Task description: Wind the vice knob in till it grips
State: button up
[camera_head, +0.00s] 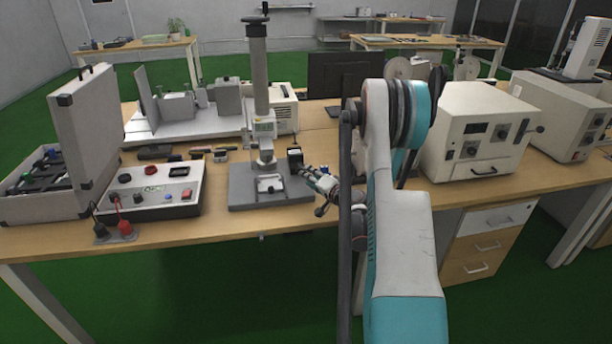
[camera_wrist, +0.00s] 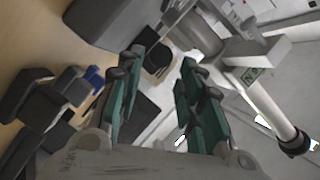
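The grey test stand (camera_head: 259,84) rises from a flat base (camera_head: 245,192) near the bench's front edge. A small pale fixture (camera_head: 270,184), possibly the vice, sits on that base; its knob is too small to make out. My gripper (camera_head: 308,173) is just right of the base, pointing left toward the stand. In the wrist view, its two green-and-dark fingers (camera_wrist: 160,64) are spread apart with nothing held.
A small dark box (camera_head: 295,158) stands close behind my gripper. Left are a control box (camera_head: 153,192), an open case (camera_head: 88,140) and a grey machine (camera_head: 190,122). A white oven-like unit (camera_head: 478,135) stands right of my arm. The bench front edge is close below the gripper.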

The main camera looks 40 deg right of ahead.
aim_at(300, 170)
jog(key=shift+s, duration=0.15)
jog(key=s+a+r+n+g+p, duration=0.1)
jog(key=s+a+r+n+p, duration=0.15)
jog(key=s, duration=0.25)
jog(key=shift+h, duration=0.4)
jog(key=x, duration=0.4)
jog(key=b+x, duration=0.1)
jog(key=x, duration=0.3)
jog(key=b+x, duration=0.1)
jog(key=x, duration=0.4)
jog(key=shift+s+d+f, duration=0.15)
jog(key=shift+d+f, duration=0.05)
jog(key=shift+d, duration=0.15)
jog(key=shift+w+d, duration=0.15)
jog(key=shift+w, duration=0.3)
jog(key=c, duration=0.8)
